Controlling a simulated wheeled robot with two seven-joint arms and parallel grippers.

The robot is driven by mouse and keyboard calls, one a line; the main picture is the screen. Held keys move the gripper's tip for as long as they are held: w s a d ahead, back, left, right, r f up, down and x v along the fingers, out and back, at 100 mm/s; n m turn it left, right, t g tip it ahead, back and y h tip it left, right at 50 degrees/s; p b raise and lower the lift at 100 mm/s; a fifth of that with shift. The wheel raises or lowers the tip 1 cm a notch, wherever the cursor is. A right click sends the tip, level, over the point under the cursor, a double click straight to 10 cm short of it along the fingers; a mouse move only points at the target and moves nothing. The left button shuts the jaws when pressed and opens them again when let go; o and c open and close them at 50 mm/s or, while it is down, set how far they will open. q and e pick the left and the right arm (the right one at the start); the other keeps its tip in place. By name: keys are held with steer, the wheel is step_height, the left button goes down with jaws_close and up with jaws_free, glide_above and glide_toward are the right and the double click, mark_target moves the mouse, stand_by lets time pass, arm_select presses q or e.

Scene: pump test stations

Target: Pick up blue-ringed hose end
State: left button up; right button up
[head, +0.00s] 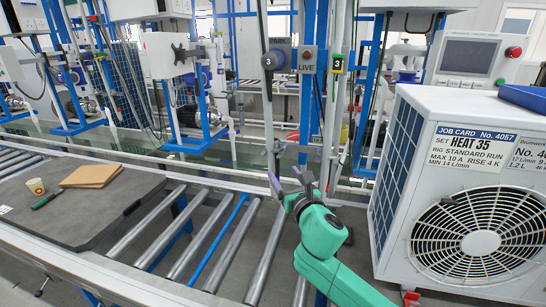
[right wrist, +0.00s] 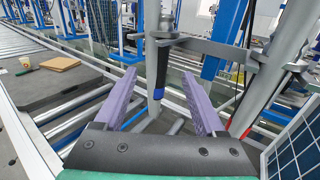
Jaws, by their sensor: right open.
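The blue-ringed hose end (right wrist: 158,92) shows in the right wrist view as a dark tube hanging down, with a blue band at its lower tip. It hangs beneath a grey clamp arm. My right gripper (right wrist: 160,74) is open, its two purple fingers spread to the left and right of the hose end in that view. The hose end appears beyond the fingers; I cannot tell the exact gap. In the head view, my right gripper (head: 286,176) is above the rollers, left of the heat unit; the blue ring is not clear there. My left gripper is not in view.
A white heat unit (head: 412,150) with a job card stands at the right. Grey posts and clamp arms (right wrist: 215,50) stand close around the gripper. Rollers (head: 212,235) run below. A grey mat (head: 80,220) with a cup (head: 36,187) and a brown pad (head: 91,175) lies at left.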

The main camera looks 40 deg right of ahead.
mark_target(271, 157)
steer(key=x, duration=0.2)
steer(key=p+x, duration=0.1)
steer(key=x, duration=0.1)
steer(key=shift+w+a+r, duration=0.15)
steer(key=shift+w+r, duration=0.05)
steer(key=shift+r, duration=0.15)
steer(key=x, duration=0.2)
steer(key=p+x, duration=0.1)
steer(key=x, duration=0.4)
steer(key=shift+s+f+p, duration=0.1)
steer(key=shift+f+p, duration=0.2)
steer(key=shift+p, duration=0.05)
steer(key=shift+w+f, duration=0.1)
steer(key=shift+w, duration=0.25)
steer(key=shift+w+d+f, duration=0.15)
steer(key=shift+d, duration=0.05)
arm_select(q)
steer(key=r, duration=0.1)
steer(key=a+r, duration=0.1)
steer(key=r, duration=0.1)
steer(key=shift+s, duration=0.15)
arm_select(e)
jaws_close()
